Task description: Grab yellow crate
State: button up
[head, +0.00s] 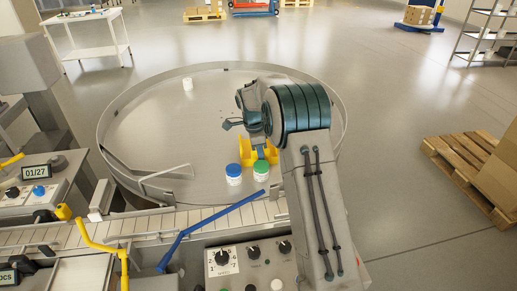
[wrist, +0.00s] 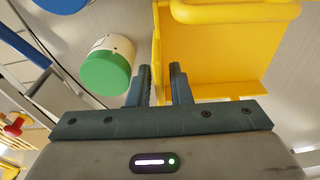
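The yellow crate (head: 246,158) stands on the round table, partly hidden behind my arm in the head view. In the wrist view, the yellow crate (wrist: 222,55) fills the upper right, with a thick rounded rim at the top. My gripper (wrist: 160,72) has its two dark fingers apart. A thin yellow wall of the crate runs between the fingertips, with a visible gap on each side. The fingers do not appear to press on it. In the head view the fingertips are hidden by my arm.
A green-lidded jar (head: 261,172) and a blue-lidded jar (head: 233,175) stand close to the crate. The green lid (wrist: 106,73) is just left of my fingers. The round table (head: 150,125) has a raised rim and a metal guide. A conveyor (head: 190,217) runs in front.

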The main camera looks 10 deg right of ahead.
jog(key=shift+d+f, duration=0.15)
jog(key=shift+f, duration=0.65)
grip_shut()
jog(key=shift+r, duration=0.1)
